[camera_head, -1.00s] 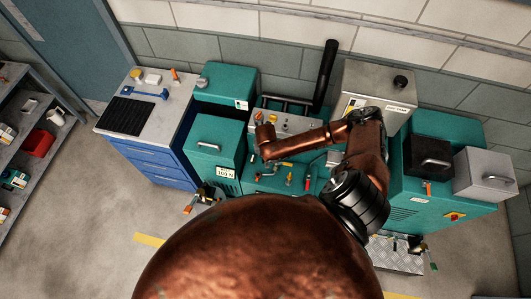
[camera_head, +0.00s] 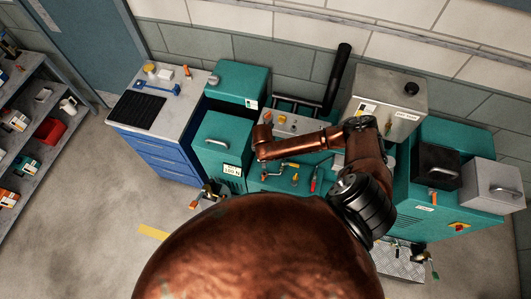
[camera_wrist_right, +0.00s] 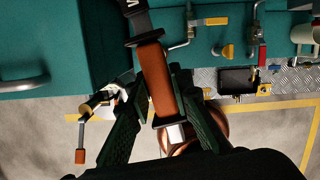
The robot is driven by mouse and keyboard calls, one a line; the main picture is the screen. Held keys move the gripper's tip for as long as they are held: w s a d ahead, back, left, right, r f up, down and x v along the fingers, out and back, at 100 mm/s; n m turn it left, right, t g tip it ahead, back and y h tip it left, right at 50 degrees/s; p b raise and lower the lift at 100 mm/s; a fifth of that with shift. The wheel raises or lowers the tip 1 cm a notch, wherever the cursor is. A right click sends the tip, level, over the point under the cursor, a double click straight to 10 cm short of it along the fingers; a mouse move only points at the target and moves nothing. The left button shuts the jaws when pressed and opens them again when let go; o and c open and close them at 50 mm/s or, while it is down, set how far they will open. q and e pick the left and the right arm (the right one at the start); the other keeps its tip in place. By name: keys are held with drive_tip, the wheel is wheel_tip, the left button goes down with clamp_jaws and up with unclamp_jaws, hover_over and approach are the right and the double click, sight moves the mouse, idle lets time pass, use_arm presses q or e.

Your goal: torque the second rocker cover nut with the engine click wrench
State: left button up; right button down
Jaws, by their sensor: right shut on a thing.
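In the right wrist view, my right gripper (camera_wrist_right: 160,92) is shut on the orange-brown handle of a tool, probably the click wrench (camera_wrist_right: 157,72). Its black shaft runs up out of the picture. The tool's head is out of view. In the head view, my copper right arm reaches left over the teal engine unit (camera_head: 260,182); its gripper and the tool cannot be made out. I cannot pick out the rocker cover or its nuts. My left gripper is not in view.
A teal box with a handle (camera_head: 222,143) and a blue drawer bench (camera_head: 165,160) stand left. A shelf (camera_head: 45,100) is far left; floor between is clear.

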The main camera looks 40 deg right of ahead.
drive_tip(key=shift+w+a+r+m, duration=0.1)
drive_tip(key=shift+w+a+m, duration=0.9)
drive_tip(key=shift+w+a, duration=0.3)
drive_tip(key=shift+w, duration=0.1)
drive_tip(key=shift+w+a+m+g+h, duration=0.15)
drive_tip(key=shift+w+a+m, duration=0.35)
drive_tip(key=shift+w, duration=0.25)
drive_tip(key=shift+w+a+m+g+h, duration=0.15)
drive_tip(key=shift+w+a+m, duration=0.35)
drive_tip(key=shift+w, duration=0.2)
